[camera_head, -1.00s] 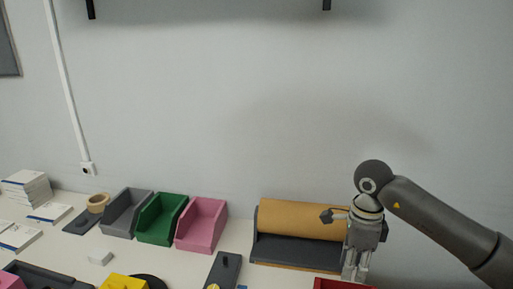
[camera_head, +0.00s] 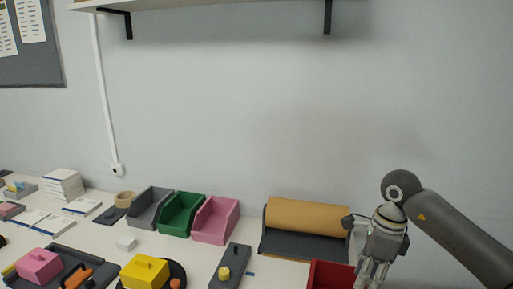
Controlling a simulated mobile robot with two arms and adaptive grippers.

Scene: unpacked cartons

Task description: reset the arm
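My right arm comes in from the right edge in the head view. Its gripper (camera_head: 371,272) points down over the right part of the red bin (camera_head: 328,274) at the bottom edge. The fingers look slightly apart, with no held thing visible between them, but the tips run near the bottom edge of the view. My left arm and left gripper are not in view.
A brown paper roll on a dark holder (camera_head: 290,245) stands left of the gripper. Grey, green and pink open bins (camera_head: 215,220) line the wall. A yellow box (camera_head: 145,272) and a pink box (camera_head: 39,265) sit in front. A shelf (camera_head: 170,3) hangs above.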

